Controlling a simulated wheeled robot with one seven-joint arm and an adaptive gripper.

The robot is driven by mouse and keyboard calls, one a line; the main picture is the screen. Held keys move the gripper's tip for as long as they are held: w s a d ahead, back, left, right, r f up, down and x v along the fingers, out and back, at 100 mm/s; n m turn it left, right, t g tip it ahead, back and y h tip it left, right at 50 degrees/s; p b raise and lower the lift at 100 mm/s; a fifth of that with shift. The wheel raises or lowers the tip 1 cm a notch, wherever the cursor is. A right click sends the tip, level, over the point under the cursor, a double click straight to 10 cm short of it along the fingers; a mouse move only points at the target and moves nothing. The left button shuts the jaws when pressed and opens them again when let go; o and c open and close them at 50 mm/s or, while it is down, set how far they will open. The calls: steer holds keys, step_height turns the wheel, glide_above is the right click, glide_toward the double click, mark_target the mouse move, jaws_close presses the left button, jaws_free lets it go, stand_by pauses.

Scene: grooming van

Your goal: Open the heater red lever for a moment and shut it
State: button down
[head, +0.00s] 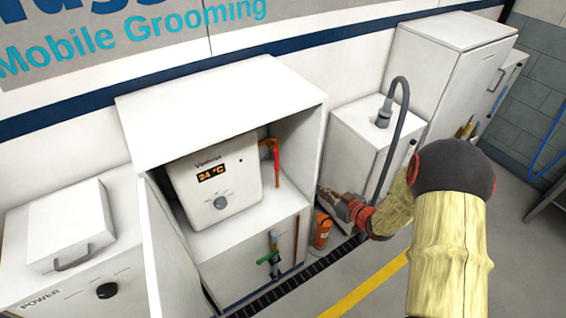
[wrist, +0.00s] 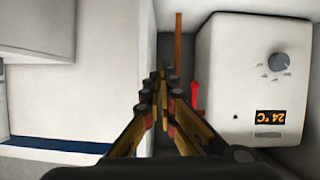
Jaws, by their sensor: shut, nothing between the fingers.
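The heater (head: 215,180) is a white box with a knob and a 24 °C display, inside an open-fronted white cabinet. Its red lever (head: 276,165) sits at the heater's right side on an orange-red fitting and points downward. In the wrist view, which is upside down, the heater (wrist: 255,85) is at the right. My gripper (head: 325,194) is shut and empty, right of the cabinet's side wall in the head view. Its fingertips (wrist: 162,74) look apart from the lever, though depth is unclear.
The cabinet door (head: 165,255) stands open at the left. A copper pipe (wrist: 178,42) runs beyond my fingertips. A green-handled valve (head: 268,257) is below on the front panel. An orange bottle (head: 321,232) and a white cabinet with a grey hose (head: 400,120) stand close to my gripper.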

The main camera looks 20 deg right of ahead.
mark_target(276, 163)
steer(key=a+r+n+t+y, duration=0.1)
steer(key=a+r+t+y, duration=0.1)
steer(key=a+r+y, duration=0.35)
steer(key=shift+h, duration=0.45)
steer(key=x, duration=0.4)
steer(key=b+x, duration=0.1)
steer(key=x, duration=0.4)
steer(key=b+x, duration=0.1)
steer(key=x, duration=0.3)
steer(key=shift+a, duration=0.35)
steer(key=shift+w+a+f+b, duration=0.25)
steer(key=shift+w+b, duration=0.2)
steer(key=shift+w, duration=0.05)
steer(key=shift+s+n, duration=0.1)
steer(key=shift+n, duration=0.2)
